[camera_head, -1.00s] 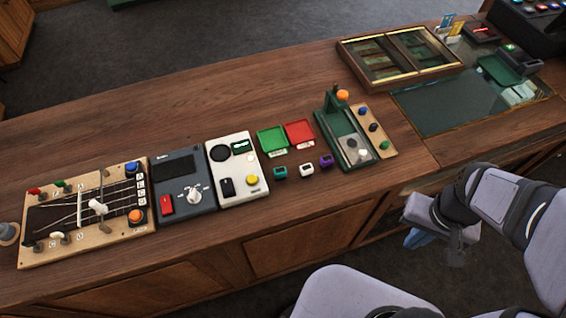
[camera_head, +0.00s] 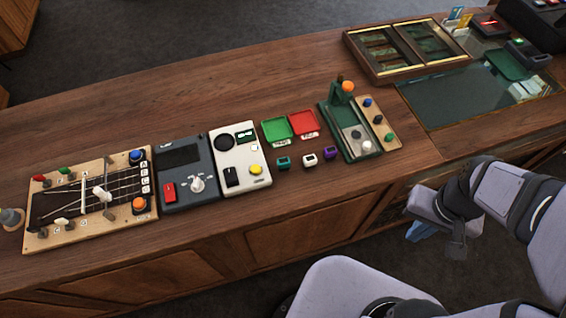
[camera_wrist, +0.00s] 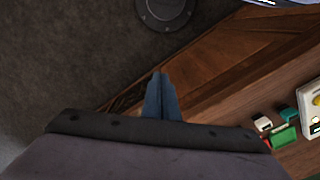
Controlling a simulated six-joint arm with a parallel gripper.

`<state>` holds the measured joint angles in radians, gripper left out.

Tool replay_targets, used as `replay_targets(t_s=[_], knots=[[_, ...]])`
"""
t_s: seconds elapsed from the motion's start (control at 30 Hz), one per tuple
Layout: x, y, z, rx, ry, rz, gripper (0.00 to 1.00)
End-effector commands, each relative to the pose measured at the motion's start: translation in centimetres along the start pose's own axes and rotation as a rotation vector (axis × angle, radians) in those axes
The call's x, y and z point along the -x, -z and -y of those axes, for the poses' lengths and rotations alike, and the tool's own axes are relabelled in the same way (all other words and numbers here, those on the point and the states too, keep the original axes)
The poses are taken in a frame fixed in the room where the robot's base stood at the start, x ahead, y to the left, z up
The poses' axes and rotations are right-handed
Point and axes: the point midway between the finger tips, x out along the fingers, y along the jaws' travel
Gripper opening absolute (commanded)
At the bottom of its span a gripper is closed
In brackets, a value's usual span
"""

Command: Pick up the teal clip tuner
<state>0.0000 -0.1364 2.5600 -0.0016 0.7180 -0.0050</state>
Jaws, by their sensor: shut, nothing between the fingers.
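The teal clip tuner (camera_head: 284,162) is a small dark-teal block standing on the wooden counter, leftmost in a row with a white tuner (camera_head: 309,160) and a purple tuner (camera_head: 330,153). In the wrist view the teal tuner (camera_wrist: 288,114) shows near the right edge, beside the white one (camera_wrist: 263,123). My gripper (camera_head: 419,232) has blue fingers and hangs in front of the counter, well right of the tuners and apart from them. In the wrist view its fingers (camera_wrist: 160,78) are together and empty.
A green tray (camera_head: 277,130) and a red tray (camera_head: 303,123) lie behind the tuners. A white box (camera_head: 225,151) is left, a green press-like stand (camera_head: 341,115) right. The counter's front edge lies between my gripper and the tuners. Bare wood is in front of the tuners.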

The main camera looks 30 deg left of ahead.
Motion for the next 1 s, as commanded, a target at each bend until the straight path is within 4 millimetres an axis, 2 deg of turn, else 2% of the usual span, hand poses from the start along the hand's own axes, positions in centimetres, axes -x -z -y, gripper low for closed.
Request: replay_targets(t_s=[0.07,0.2,0.23,0.53,0.67,0.77,0.87,0.97,1.0], knots=[[0.0,0.0,0.0,0.000,0.000,0.000,0.00],[0.0,0.0,0.0,0.000,0.000,0.000,0.31],[0.0,0.0,0.0,0.000,0.000,0.000,0.36],[0.0,0.1,0.1,0.003,0.000,0.000,0.36],[0.0,1.1,0.9,0.031,0.000,0.000,0.36],[0.0,3.0,2.6,0.083,0.000,-0.001,0.36],[0.1,5.4,5.6,0.162,0.001,-0.002,0.36],[0.2,7.8,10.0,0.261,0.001,-0.002,0.36],[0.3,8.6,12.1,0.302,0.001,-0.001,0.36]])
